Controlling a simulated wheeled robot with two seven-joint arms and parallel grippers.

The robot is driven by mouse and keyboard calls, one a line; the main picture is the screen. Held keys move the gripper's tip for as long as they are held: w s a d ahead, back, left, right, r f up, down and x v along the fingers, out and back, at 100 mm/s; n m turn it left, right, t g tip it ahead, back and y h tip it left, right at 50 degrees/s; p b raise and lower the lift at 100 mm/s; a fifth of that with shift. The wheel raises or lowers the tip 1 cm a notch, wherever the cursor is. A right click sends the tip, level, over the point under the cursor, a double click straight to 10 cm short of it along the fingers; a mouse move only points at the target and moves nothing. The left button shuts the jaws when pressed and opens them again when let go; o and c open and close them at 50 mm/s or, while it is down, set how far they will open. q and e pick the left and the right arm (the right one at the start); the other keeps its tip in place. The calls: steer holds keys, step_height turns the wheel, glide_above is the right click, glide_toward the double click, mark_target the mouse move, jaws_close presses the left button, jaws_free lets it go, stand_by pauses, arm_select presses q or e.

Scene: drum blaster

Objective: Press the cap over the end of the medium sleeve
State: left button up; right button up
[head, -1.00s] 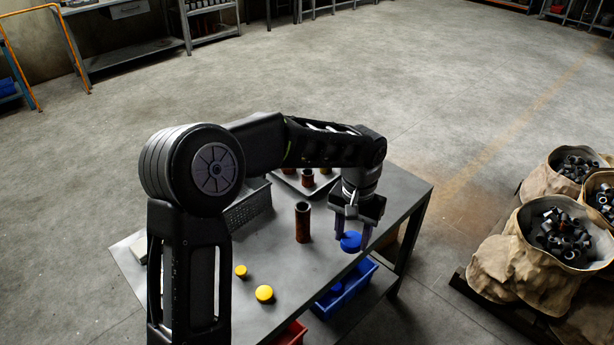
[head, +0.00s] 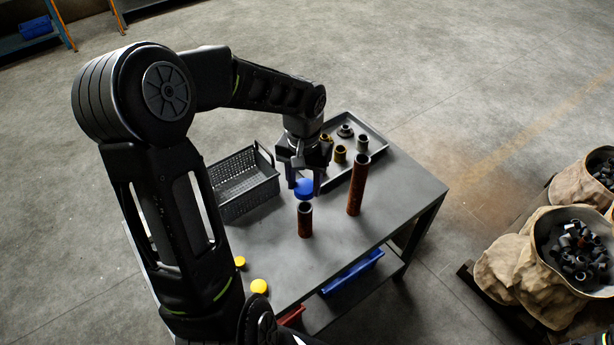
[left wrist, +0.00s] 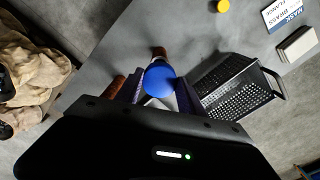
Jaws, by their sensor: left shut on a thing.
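The blue cap (head: 304,187) is held between the fingers of my left gripper (head: 304,184), which is shut on it and points down. The cap also shows in the left wrist view (left wrist: 159,78). The medium sleeve (head: 305,221), a brown tube with a dark open top, stands upright on the table. In the head view the cap appears just above and behind its open top. In the left wrist view the sleeve (left wrist: 159,52) is partly hidden by the cap. A gap seems to remain between them; exact alignment is unclear. My right gripper is not in view.
A taller brown sleeve (head: 357,186) stands close to the right. A grey tray (head: 378,147) with small fittings lies behind it. A black basket (head: 243,182) is left of the gripper. Two yellow caps (head: 259,286) (head: 240,261) lie at the front left. The table (head: 345,236) is clear at front right.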

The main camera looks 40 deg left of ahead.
arm_select(q)
steer(key=shift+f, duration=0.1)
steer(key=shift+w+f+b, duration=0.1)
steer(key=shift+f+b, duration=2)
steer(key=shift+f, duration=0.65)
steer(key=shift+f+b, duration=0.85)
steer(key=shift+b, duration=0.2)
stand_by(0.8)
steer(key=o, duration=1.9)
steer(key=shift+r, duration=0.1)
